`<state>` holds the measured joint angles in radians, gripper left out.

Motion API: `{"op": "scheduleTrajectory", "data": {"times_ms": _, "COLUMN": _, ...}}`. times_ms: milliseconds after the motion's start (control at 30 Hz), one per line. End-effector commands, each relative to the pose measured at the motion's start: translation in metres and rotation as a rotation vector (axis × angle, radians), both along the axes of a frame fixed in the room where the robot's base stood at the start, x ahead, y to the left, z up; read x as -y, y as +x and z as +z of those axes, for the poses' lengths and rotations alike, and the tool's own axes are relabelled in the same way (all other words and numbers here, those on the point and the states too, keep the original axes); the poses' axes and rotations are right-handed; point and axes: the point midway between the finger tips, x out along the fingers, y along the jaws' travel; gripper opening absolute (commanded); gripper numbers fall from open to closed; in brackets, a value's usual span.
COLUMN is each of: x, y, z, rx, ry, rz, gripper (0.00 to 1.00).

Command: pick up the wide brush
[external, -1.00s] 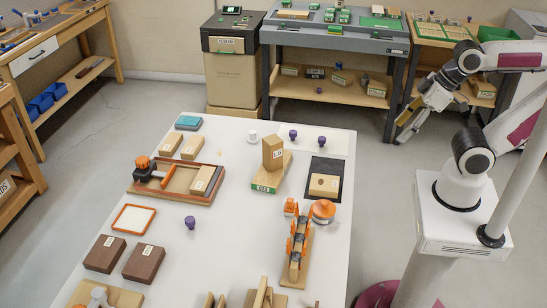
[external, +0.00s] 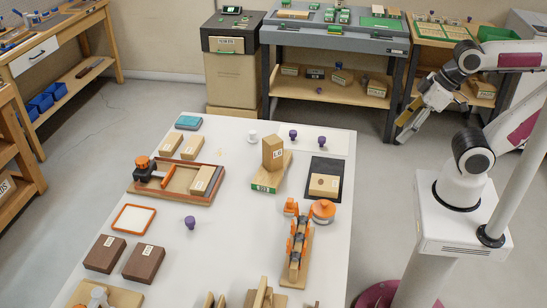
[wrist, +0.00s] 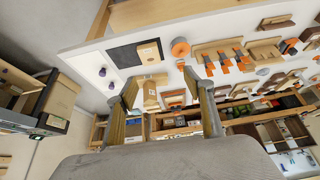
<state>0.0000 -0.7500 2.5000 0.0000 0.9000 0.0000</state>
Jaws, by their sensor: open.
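I cannot tell for sure which thing is the wide brush. A wooden rack (external: 294,272) with several orange-and-black tools (external: 297,243) stands on the white table toward the front right; their working ends are too small to make out. Orange pieces on wooden holders (wrist: 224,66) also show in the wrist view. My gripper (external: 402,131) is in the air off the table's right side, well apart from the rack. In the wrist view my gripper (wrist: 160,86) has its two fingers spread, with nothing held between them.
On the white table (external: 232,240) stand an upright wooden block (external: 272,152), a tray with an orange-and-black tool (external: 145,168), a black mat (external: 331,165), an orange round item (external: 322,211) and dark brown blocks (external: 144,262). A grey bench (external: 335,40) stands behind.

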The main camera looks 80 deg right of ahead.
Motion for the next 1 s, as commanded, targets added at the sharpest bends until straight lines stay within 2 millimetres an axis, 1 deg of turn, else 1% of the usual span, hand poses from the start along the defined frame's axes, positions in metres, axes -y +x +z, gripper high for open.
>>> {"op": "scheduleTrajectory", "data": {"times_ms": 67, "x": 0.0, "y": 0.0, "z": 0.0, "rx": 0.0, "ry": 0.0, "rz": 0.0, "gripper": 0.35}}
{"op": "scheduleTrajectory", "data": {"times_ms": 400, "x": 0.0, "y": 0.001, "z": 0.0, "rx": 0.001, "ry": -0.001, "rz": 0.0, "gripper": 0.35}}
{"op": "scheduleTrajectory", "data": {"times_ms": 467, "x": 0.002, "y": 0.003, "z": 0.001, "rx": 0.004, "ry": -0.005, "rz": -0.001, "gripper": 0.35}}
{"op": "scheduleTrajectory", "data": {"times_ms": 567, "x": 0.006, "y": 0.011, "z": 0.004, "rx": 0.017, "ry": -0.02, "rz": -0.006, "gripper": 0.35}}
{"op": "scheduleTrajectory", "data": {"times_ms": 667, "x": 0.014, "y": 0.025, "z": 0.01, "rx": 0.041, "ry": -0.05, "rz": -0.011, "gripper": 0.35}}
{"op": "scheduleTrajectory", "data": {"times_ms": 767, "x": 0.026, "y": 0.046, "z": 0.018, "rx": 0.075, "ry": -0.094, "rz": -0.016, "gripper": 0.35}}
{"op": "scheduleTrajectory", "data": {"times_ms": 867, "x": 0.04, "y": 0.073, "z": 0.028, "rx": 0.12, "ry": -0.144, "rz": -0.018, "gripper": 0.35}}
{"op": "scheduleTrajectory", "data": {"times_ms": 1000, "x": 0.058, "y": 0.113, "z": 0.044, "rx": 0.188, "ry": -0.219, "rz": -0.007, "gripper": 0.35}}
